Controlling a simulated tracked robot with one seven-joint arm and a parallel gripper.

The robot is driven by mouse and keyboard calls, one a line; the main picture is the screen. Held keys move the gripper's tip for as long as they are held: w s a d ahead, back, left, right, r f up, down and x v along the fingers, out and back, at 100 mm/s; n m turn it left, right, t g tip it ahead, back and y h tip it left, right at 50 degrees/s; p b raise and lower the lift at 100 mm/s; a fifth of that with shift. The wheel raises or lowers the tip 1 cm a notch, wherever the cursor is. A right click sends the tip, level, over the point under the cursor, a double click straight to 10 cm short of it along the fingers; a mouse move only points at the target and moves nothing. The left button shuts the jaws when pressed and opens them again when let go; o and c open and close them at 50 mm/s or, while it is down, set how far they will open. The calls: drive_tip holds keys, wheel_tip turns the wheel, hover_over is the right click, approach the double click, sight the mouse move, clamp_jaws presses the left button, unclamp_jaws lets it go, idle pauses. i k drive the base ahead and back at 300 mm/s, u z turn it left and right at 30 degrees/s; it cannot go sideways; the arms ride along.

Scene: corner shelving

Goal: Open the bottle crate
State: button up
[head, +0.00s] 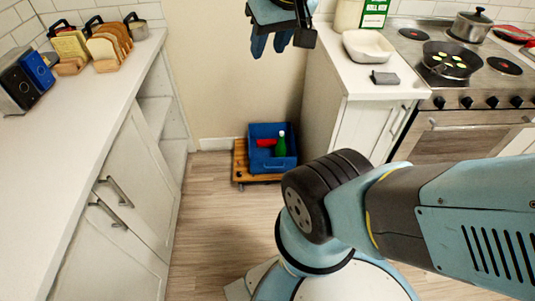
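The blue bottle crate (266,166) sits low by the floor at the back, in the gap between the two counters. Its top is uncovered, and I see into it from above. A green bottle (281,146) stands inside at the right, and a small red item (266,143) lies to its left. My gripper (270,46) hangs at the top edge of the head view, far above the crate and apart from it. Its two blue fingers point down with a gap between them and nothing held. Its upper part is cut off by the frame.
A wooden wheeled board (239,160) lies under the crate. The left counter (90,100) holds toast racks and a toaster. The right counter (368,88) carries a white dish (368,46), beside a stove with pans. The wooden floor before the crate is clear at left.

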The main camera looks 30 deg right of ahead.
sight(262, 162)
drive_tip(key=z, duration=0.1)
drive_tip(key=k, duration=1.15)
drive_tip(key=z, duration=0.65)
drive_tip(key=i, duration=1.55)
drive_tip(key=u, duration=0.05)
